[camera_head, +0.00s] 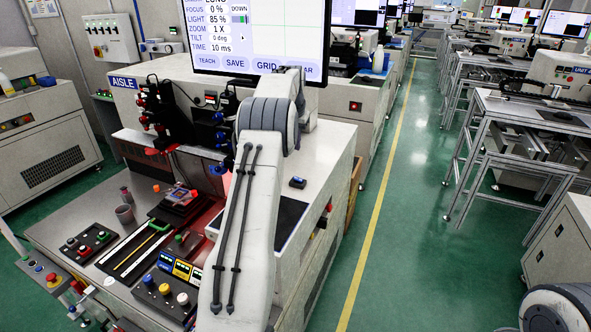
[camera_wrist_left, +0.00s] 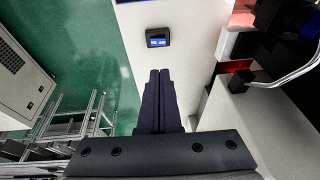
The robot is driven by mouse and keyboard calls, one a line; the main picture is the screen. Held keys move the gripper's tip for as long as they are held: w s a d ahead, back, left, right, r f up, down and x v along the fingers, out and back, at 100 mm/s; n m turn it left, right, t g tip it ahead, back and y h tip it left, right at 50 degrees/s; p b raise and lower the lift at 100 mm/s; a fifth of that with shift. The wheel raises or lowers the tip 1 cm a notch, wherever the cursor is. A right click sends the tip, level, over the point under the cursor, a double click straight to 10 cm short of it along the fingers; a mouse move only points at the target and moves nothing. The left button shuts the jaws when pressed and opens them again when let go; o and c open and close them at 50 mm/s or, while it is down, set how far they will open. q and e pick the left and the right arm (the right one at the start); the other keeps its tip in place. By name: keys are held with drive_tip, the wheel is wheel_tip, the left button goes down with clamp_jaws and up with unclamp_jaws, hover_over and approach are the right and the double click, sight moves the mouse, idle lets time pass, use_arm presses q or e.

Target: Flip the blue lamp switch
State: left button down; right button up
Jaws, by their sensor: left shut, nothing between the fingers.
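The blue lamp switch (camera_head: 297,182) is a small black box with a blue face on the white machine top, just right of my left arm in the head view. In the left wrist view the switch (camera_wrist_left: 157,40) shows a lit blue face, straight beyond the fingertips and apart from them in the picture. My left gripper (camera_wrist_left: 159,72) has its two dark fingers pressed together with nothing between them. In the head view my left arm rises across the middle, and I cannot make out the fingers there. My right gripper is not in view.
A monitor (camera_head: 255,30) stands above the machine (camera_head: 330,150). Black fixtures with red and blue knobs (camera_head: 160,115) stand left of my arm. Button boxes (camera_head: 88,243) lie on the front ledge. A green aisle (camera_head: 430,230) with a yellow line is clear on the right.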

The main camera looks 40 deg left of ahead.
use_arm(q)
drive_tip(key=p, duration=0.5)
approach(296, 178)
drive_tip(key=x, duration=0.5)
drive_tip(key=shift+w+d, duration=0.1)
drive_tip(key=shift+w, duration=0.05)
drive_tip(key=shift+f, duration=0.75)
